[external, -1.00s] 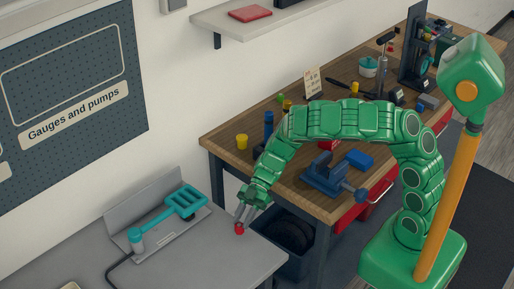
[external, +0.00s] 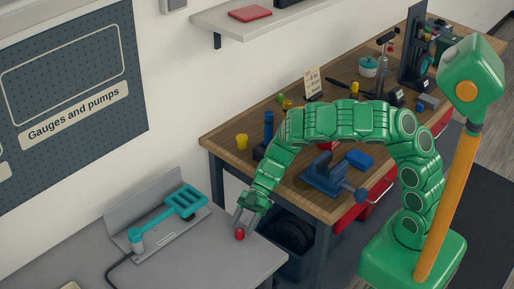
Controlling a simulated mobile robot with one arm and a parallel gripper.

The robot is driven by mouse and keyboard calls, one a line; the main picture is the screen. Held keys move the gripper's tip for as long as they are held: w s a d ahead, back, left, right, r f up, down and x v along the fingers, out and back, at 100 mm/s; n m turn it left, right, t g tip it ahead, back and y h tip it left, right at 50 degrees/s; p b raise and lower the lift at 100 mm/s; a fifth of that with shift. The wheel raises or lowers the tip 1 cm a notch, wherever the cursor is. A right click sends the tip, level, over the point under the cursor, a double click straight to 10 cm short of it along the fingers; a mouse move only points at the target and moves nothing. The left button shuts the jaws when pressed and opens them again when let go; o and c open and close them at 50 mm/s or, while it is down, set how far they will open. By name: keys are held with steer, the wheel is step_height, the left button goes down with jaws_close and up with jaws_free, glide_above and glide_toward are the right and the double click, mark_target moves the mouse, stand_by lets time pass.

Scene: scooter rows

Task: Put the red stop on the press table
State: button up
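The red stop (external: 240,234) is a small red piece standing on the grey table (external: 215,262) near its right edge, at the lower left of the external view. I take this grey table, which bears a teal-handled device (external: 170,213), to be the press table. My gripper (external: 240,221) is open just above the red stop, its grey fingers spread apart. The fingertips look clear of the stop, though the gap is small.
A wooden workbench (external: 227,153) stands to the right, with a blue vise (external: 325,178), a yellow cup (external: 242,141) and a blue block (external: 358,159) on it. A dark bin (external: 293,262) sits between the tables. The grey table's front is clear.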

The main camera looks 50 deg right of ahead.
mark_target(240, 227)
steer(key=shift+w+d+r, duration=0.1)
steer(key=shift+d+r, duration=0.25)
steer(key=shift+d, duration=0.1)
steer(key=shift+v, duration=1.1)
step_height(240, 227, up, 7)
